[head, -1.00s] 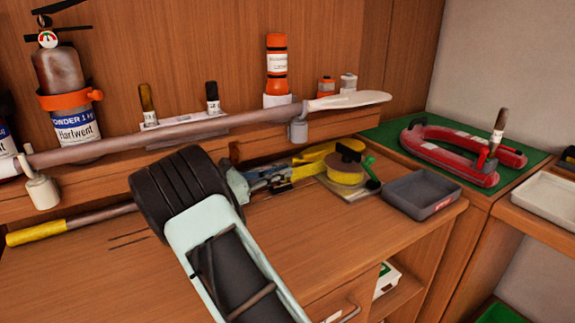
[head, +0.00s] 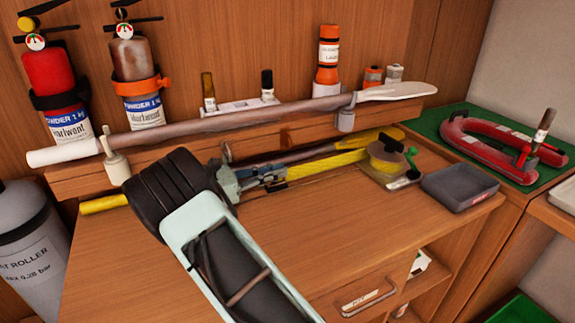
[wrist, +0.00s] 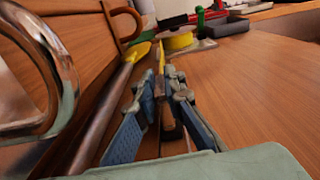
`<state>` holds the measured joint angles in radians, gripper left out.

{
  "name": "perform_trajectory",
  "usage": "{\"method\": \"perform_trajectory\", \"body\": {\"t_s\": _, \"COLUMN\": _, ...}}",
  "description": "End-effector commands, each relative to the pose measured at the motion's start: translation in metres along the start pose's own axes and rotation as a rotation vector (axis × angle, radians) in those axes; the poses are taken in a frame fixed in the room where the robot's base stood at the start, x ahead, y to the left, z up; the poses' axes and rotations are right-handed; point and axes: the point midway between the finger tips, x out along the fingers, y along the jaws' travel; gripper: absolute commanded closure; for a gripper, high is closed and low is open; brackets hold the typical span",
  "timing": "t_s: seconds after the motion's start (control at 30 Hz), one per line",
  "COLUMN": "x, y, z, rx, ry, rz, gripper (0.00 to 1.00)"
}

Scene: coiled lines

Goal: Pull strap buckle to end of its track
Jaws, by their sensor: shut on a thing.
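My gripper (head: 280,177) is low over the wooden bench, and its fingers also show in the wrist view (wrist: 163,100). It is shut on a small dark brown and orange piece (wrist: 168,118), which appears to be the strap buckle; the fingers hide much of it. A flat yellow strap (head: 335,163) runs from the fingers to the right, towards a round yellow reel (head: 387,153). In the wrist view the strap (wrist: 161,58) runs straight ahead from between the fingers. The track itself cannot be made out clearly.
A yellow-ended paddle (head: 300,155) lies behind the strap, close to my gripper. A grey tray (head: 460,187) is at the right. A long pole (head: 230,120) rests along the back ledge, with fire extinguishers (head: 130,75) behind it. The bench front is clear.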

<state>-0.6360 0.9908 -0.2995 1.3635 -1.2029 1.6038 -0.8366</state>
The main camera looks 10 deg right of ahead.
Motion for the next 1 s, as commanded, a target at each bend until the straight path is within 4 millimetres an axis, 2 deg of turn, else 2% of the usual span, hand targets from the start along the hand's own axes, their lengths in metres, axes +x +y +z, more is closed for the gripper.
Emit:
{"method": "perform_trajectory", "body": {"t_s": 0.17, "x": -0.0119, "y": -0.0001, "z": -0.0003, "rx": -0.001, "ry": 0.000, "rz": 0.000, "gripper": 1.00}}
{"method": "perform_trajectory", "body": {"t_s": 0.53, "x": -0.0134, "y": -0.0002, "z": -0.0010, "rx": -0.001, "ry": 0.001, "rz": 0.000, "gripper": 1.00}}
{"method": "perform_trajectory", "body": {"t_s": 0.57, "x": -0.0134, "y": -0.0003, "z": -0.0010, "rx": -0.001, "ry": 0.001, "rz": 0.000, "gripper": 0.88}}
{"method": "perform_trajectory", "body": {"t_s": 0.7, "x": -0.0132, "y": -0.0002, "z": -0.0008, "rx": -0.001, "ry": 0.001, "rz": 0.000, "gripper": 0.73}}
{"method": "perform_trajectory", "body": {"t_s": 1.0, "x": -0.0142, "y": 0.0001, "z": -0.0004, "rx": 0.000, "ry": 0.001, "rz": 0.000, "gripper": 0.72}}
